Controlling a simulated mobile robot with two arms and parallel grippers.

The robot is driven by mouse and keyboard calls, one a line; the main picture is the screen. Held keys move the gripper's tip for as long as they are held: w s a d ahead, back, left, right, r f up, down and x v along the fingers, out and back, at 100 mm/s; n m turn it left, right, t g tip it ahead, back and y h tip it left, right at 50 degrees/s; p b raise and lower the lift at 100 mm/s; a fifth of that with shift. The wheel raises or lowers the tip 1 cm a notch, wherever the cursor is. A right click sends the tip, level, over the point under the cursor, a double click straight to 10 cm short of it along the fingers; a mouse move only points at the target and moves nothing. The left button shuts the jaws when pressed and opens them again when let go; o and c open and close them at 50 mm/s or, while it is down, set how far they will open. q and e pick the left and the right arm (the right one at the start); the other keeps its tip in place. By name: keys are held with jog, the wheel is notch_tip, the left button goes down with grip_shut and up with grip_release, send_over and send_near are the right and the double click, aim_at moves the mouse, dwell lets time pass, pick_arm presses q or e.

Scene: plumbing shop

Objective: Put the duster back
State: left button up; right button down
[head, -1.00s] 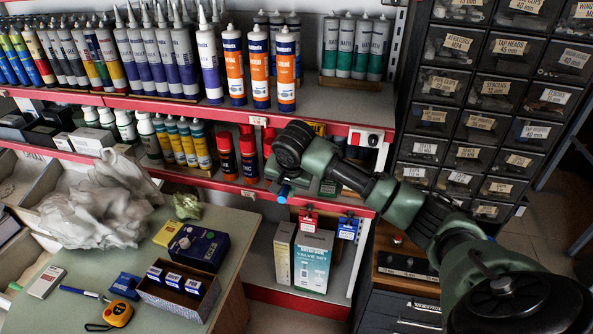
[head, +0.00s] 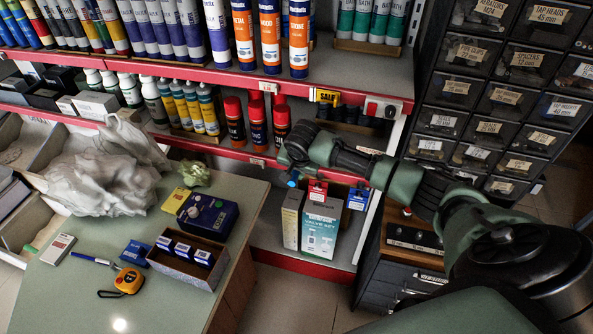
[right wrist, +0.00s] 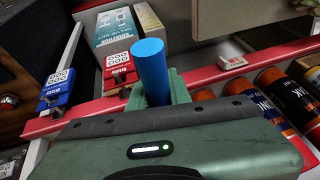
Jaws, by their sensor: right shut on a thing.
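My right gripper (head: 292,168) is in front of the lower red shelf edge, just right of the red-capped cans. In the right wrist view its green jaws (right wrist: 160,95) are shut on a plain blue cylinder (right wrist: 152,72), which looks like a handle. Only a small blue end (head: 291,182) shows in the head view, below the gripper. The rest of the held thing is hidden, and no duster head can be made out. My left gripper is not in view.
A red tag (head: 317,191) and a blue tag (head: 357,199) hang on the shelf edge close by. Valve set boxes (head: 320,227) stand on the shelf below. Red-capped cans (head: 257,122) stand left of the gripper. A worktable (head: 75,290) holds rags, a tape measure and boxes.

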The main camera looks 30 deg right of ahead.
jog(key=c, duration=1.3)
grip_release()
jog(key=shift+f, duration=0.1)
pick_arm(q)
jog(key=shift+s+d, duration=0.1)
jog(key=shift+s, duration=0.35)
